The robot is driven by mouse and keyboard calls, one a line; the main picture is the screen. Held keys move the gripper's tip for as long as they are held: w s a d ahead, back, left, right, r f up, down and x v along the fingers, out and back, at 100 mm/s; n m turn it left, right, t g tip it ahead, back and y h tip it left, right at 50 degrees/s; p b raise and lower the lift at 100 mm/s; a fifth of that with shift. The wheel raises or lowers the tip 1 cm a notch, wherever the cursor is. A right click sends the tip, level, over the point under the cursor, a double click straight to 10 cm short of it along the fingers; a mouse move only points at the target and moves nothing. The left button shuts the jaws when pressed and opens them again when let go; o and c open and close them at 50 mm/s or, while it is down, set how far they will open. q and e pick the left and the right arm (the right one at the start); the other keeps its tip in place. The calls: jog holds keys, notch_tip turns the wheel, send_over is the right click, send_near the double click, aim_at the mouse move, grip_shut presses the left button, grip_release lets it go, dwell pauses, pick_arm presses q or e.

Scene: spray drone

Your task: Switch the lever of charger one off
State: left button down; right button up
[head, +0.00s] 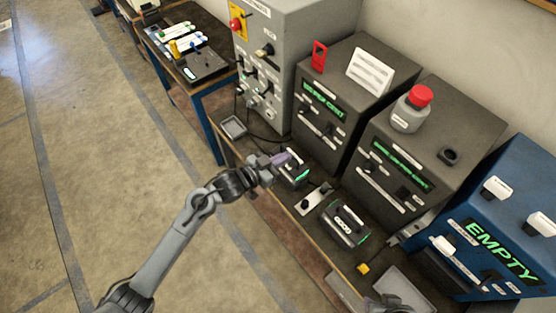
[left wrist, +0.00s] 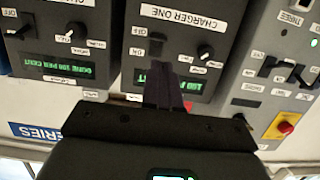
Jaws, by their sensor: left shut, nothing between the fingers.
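Charger one is the dark box (head: 345,72) beside the grey cabinet in the head view, with a green display. In the left wrist view its panel (left wrist: 180,35) appears upside down, with a "CHARGER ONE" label, an "ON" label and a round knob (left wrist: 205,52). A dark lever-like part (left wrist: 156,46) shows just beyond my fingertips; its exact position is hard to tell. My left gripper (head: 285,158) is shut and empty in front of charger one, and its fingers (left wrist: 164,88) cover part of the panel and display. A grey part at the head view's bottom edge may be my right gripper (head: 385,303); its jaws are unclear.
A second dark charger (head: 440,120) carries a bottle with a red cap (head: 412,108). A blue charger reading "EMPTY" (head: 490,240) stands at right. The grey cabinet (head: 290,50) has switches and a red button. Batteries (head: 345,222) lie on the bench below.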

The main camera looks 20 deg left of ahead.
pick_arm(q)
jog(key=shift+v, duration=0.8)
jog(key=s+d+f+n+g+y, duration=0.1)
jog(key=s+f, duration=0.3)
jog(key=s, duration=0.3)
jog(key=s+f+n+g+y, duration=0.1)
jog(key=s+f+n, duration=0.1)
jog(key=s+f, duration=0.35)
jog(key=s+a+r+n+g+y, duration=0.1)
jog(key=s+a+r+g+y, duration=0.2)
jog(key=s+a, duration=0.35)
jog(key=s+a+r+n+g+y, duration=0.1)
jog(key=s+a+r+g+y, duration=0.25)
jog(key=s, duration=0.65)
notch_tip(320, 180, up, 16)
jog(key=p, duration=1.7)
jog(key=shift+s+g, duration=0.35)
